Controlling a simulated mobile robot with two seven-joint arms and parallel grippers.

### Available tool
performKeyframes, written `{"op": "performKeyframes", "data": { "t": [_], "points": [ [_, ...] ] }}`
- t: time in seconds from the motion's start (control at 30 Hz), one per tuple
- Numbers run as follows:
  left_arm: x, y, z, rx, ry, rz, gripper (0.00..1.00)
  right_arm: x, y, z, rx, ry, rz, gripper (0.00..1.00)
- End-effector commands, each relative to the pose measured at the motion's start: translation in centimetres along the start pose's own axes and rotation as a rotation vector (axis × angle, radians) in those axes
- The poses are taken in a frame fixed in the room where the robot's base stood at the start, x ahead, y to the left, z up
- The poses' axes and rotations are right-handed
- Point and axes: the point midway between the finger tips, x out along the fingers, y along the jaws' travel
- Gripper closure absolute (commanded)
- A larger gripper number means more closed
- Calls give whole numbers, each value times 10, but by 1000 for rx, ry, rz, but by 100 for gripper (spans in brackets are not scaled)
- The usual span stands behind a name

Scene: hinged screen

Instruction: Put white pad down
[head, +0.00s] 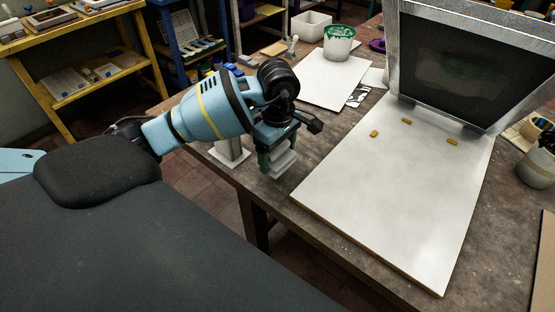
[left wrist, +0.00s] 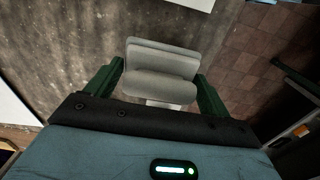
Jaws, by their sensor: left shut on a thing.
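The white pad (head: 281,162) is a pale, layered block held in my left gripper (head: 277,152), near the table's left edge. In the left wrist view the pad (left wrist: 160,72) sits between the two green fingers (left wrist: 158,88), which are shut on it. Its underside is hidden, and I cannot tell whether it touches anything below. A small pale stand (head: 230,153) with a flat base is just left of the gripper in the head view. My right gripper is not in view.
A white board (head: 400,195) with small yellow tabs (head: 407,121) lies right of the gripper. The framed dark screen (head: 460,65) stands tilted up at its back. A white sheet (head: 330,80) and green-stained bucket (head: 338,45) are behind. Bare tabletop (head: 335,125) lies between.

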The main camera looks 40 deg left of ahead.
Motion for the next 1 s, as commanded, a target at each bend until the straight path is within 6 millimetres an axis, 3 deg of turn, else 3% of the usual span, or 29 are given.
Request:
{"op": "performKeyframes", "data": {
  "t": [0.3,0.67,0.7,0.8,0.83,1.0],
  "points": [
    [34,2,-2,-1,0,2,42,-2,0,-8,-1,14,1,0],
    [39,2,-3,0,1,0,42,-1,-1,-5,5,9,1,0],
    [39,2,-3,0,1,0,18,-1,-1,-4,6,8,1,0],
    [38,2,-3,-1,1,1,5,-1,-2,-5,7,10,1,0],
    [38,2,-2,0,1,1,1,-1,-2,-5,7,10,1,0],
    [38,2,-2,0,1,1,0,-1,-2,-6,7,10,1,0]
  ]
}}
